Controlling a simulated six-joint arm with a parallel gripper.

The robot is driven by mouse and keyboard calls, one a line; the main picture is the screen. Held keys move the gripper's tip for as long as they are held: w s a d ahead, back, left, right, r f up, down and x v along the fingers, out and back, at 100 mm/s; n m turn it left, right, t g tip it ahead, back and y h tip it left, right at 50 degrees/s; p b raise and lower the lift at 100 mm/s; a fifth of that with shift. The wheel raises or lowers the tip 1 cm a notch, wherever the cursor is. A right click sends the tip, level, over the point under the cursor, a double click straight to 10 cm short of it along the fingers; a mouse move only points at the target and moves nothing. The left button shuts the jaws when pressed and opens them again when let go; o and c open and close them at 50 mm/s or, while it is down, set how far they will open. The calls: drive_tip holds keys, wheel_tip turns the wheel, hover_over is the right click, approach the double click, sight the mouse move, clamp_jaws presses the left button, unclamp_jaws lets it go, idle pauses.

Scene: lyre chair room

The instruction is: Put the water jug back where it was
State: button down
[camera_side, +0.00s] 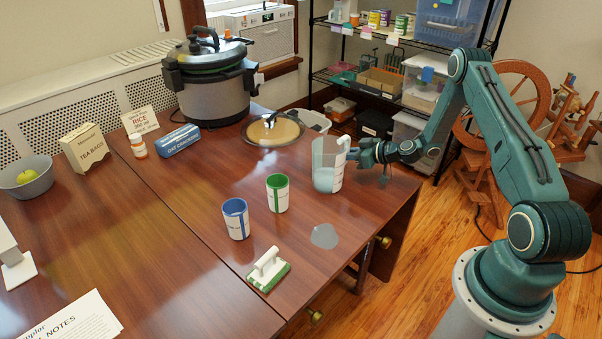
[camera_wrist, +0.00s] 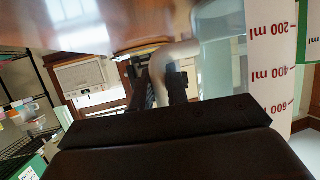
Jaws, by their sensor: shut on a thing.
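The water jug (camera_side: 326,178) is clear, with a white side strip and handle and bluish water low inside. It is upright at the right part of the table, right of the green-banded cup. My gripper (camera_side: 354,152) is at its handle side, shut on the jug. I cannot tell whether its base touches the table. In the wrist view the jug (camera_wrist: 284,60) fills the right side, its red ml marks inverted; the dark fingers (camera_wrist: 165,85) are near the middle, their grip partly hidden. A flat grey patch (camera_side: 325,236) lies on the table in front of the jug.
A green-banded cup (camera_side: 277,193), a blue-banded cup (camera_side: 236,218) and a green-and-white scrubber (camera_side: 268,270) stand nearby. A round lid (camera_side: 273,130) lies behind, beside a large cooker (camera_side: 208,90). The table's right edge is close to the jug.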

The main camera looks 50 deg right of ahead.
drive_tip(key=c, duration=1.8)
unclamp_jaws()
drive_tip(key=shift+f, duration=0.15)
drive_tip(key=o, duration=0.4)
drive_tip(key=shift+o, duration=0.2)
drive_tip(key=shift+s+r, duration=0.1)
drive_tip(key=shift+r, duration=0.1)
drive_tip(key=v, duration=1.1)
drive_tip(key=shift+s+r, duration=0.25)
drive_tip(key=shift+s, duration=0.1)
